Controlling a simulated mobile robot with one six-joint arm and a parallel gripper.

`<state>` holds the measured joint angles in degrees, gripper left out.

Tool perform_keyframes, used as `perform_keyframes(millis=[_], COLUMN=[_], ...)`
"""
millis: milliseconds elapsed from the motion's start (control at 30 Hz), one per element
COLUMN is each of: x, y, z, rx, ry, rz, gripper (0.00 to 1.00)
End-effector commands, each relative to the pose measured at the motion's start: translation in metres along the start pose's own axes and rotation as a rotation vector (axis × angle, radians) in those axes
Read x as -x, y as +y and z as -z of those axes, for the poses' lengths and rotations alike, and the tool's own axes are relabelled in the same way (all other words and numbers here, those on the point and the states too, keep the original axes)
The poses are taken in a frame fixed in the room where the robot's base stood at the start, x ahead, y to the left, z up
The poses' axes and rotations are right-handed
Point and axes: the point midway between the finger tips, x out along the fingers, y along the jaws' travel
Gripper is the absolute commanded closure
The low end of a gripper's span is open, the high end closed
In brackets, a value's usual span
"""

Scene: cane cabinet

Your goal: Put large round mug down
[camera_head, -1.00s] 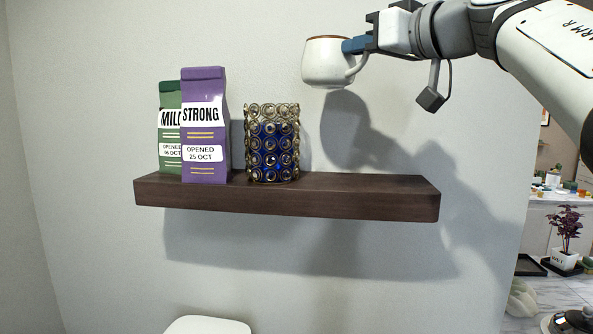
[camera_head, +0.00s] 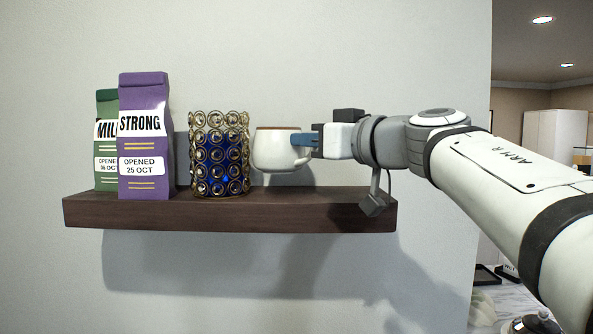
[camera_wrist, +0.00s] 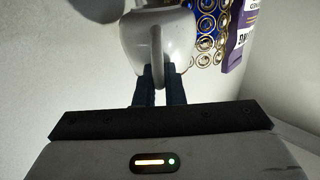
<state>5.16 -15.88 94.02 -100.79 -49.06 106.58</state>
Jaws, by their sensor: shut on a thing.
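The large round mug (camera_head: 277,152) is white with a brown rim and is upright just right of the jewelled holder in the head view. My gripper (camera_head: 306,140) is shut on its handle from the right. The mug's base is a little above the top of the dark wooden shelf (camera_head: 230,214); a small gap seems to show under it. In the wrist view the mug (camera_wrist: 182,40) shows with its handle between the blue fingers of my gripper (camera_wrist: 158,82).
A jewelled blue and gold holder (camera_head: 219,155) stands close left of the mug. A purple STRONG bag (camera_head: 146,150) and a green MILD bag (camera_head: 106,165) stand further left. The shelf's right end, under my gripper, is bare.

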Motion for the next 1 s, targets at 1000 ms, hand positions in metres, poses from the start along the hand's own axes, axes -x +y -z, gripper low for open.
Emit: perform_keyframes(millis=[1000], x=[-0.001], y=[0.000], z=[-0.043], rx=[-0.001], ry=[-0.001], rz=[0.002], gripper=[0.69])
